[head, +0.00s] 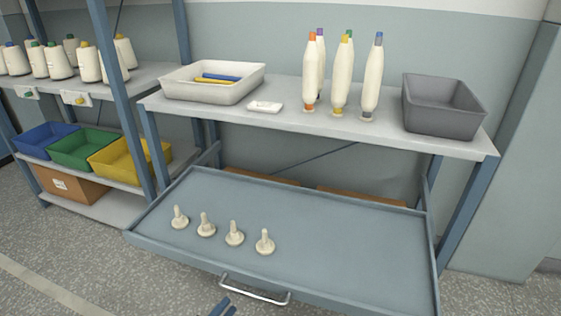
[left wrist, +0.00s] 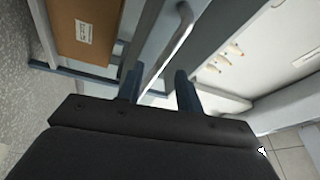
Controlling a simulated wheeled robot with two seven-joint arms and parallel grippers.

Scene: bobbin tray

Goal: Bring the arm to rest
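My left gripper (head: 224,307) shows at the bottom edge of the head view, just below the drawer handle (head: 255,290) in the picture, with a gap between them. In the left wrist view its two dark blue fingers (left wrist: 158,76) stand apart with nothing held. The metal handle (left wrist: 172,45) shows beyond and between them. The blue-grey drawer tray (head: 340,235) is pulled out below the bench. Several cream bobbin pegs stand in its left half, the leftmost (head: 180,218) and rightmost (head: 265,243) in a slanting row. My right gripper is not in view.
The bench top (head: 300,120) holds a cream bin (head: 215,92), a small white object (head: 265,106), several tall thread cones (head: 342,75) and a grey bin (head: 443,120). A shelf at left has cones, coloured bins and a cardboard box (head: 68,185). Floor is clear in front.

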